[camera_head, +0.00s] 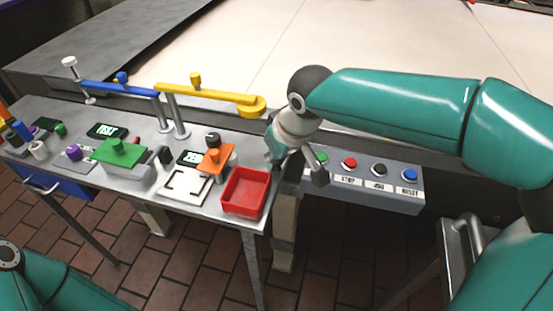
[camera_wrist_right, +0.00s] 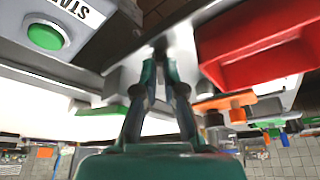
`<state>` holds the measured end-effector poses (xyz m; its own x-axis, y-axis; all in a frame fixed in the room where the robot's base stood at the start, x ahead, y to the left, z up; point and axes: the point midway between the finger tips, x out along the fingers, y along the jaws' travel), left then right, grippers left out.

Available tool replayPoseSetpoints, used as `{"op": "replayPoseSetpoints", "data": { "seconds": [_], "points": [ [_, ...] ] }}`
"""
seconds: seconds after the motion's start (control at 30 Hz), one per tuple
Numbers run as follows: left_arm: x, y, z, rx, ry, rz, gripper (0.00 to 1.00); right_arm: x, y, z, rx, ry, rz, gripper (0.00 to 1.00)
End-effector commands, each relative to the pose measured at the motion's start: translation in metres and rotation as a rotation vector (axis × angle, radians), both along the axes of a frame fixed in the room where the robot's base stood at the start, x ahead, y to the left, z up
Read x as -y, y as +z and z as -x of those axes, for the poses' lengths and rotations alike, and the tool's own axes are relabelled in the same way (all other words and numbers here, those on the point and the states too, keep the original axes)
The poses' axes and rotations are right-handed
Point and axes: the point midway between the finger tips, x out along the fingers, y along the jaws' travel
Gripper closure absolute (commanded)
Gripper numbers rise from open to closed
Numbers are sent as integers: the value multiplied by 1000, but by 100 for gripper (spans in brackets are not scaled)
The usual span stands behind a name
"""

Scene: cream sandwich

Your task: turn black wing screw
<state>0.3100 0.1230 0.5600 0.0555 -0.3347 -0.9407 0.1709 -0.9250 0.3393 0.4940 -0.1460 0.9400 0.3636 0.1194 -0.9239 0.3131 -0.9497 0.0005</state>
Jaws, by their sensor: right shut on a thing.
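My right gripper (camera_head: 274,157) is at the right end of the metal table, between the red tray and the button panel. In the right wrist view its two teal fingers (camera_wrist_right: 160,52) come together on a small dark piece (camera_wrist_right: 160,43), which I take for the black wing screw. The fingers hide most of it, so its wing angle cannot be told. In the head view the arm and hand cover that spot. My left arm shows only as a teal link at the bottom left; its gripper is out of view.
The red tray (camera_head: 231,205) stands close to the left of my right gripper. The button panel (camera_head: 400,196) lies close to its right. Left along the table are an orange-topped device (camera_head: 216,157), a green block (camera_head: 108,154), and blue (camera_head: 110,88) and yellow (camera_head: 215,93) arms on posts.

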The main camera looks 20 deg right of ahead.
Motion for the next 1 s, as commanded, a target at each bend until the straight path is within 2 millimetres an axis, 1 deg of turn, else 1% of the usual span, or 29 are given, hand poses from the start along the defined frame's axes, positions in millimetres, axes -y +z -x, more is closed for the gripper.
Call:
{"op": "replayPoseSetpoints", "data": {
  "seconds": [0.2,0.57,0.6,0.67,0.7,0.73,1.0],
  "points": [
    [0,-2,0,0,0,0,60,0,1,-1,5,-38,-2,100],
    [0,-2,0,0,0,0,60,0,2,-1,5,-41,-1,100],
    [0,-2,0,0,0,0,60,0,2,-1,5,-41,-1,87],
    [0,-2,0,0,0,0,60,0,2,-1,4,-41,-1,77],
    [0,-2,0,0,0,0,60,0,2,-1,4,-41,-1,70],
    [0,-2,0,0,0,0,60,0,1,-1,3,-41,-1,67],
    [0,-2,0,0,0,0,60,0,1,0,1,-41,-1,67]
  ]
}}
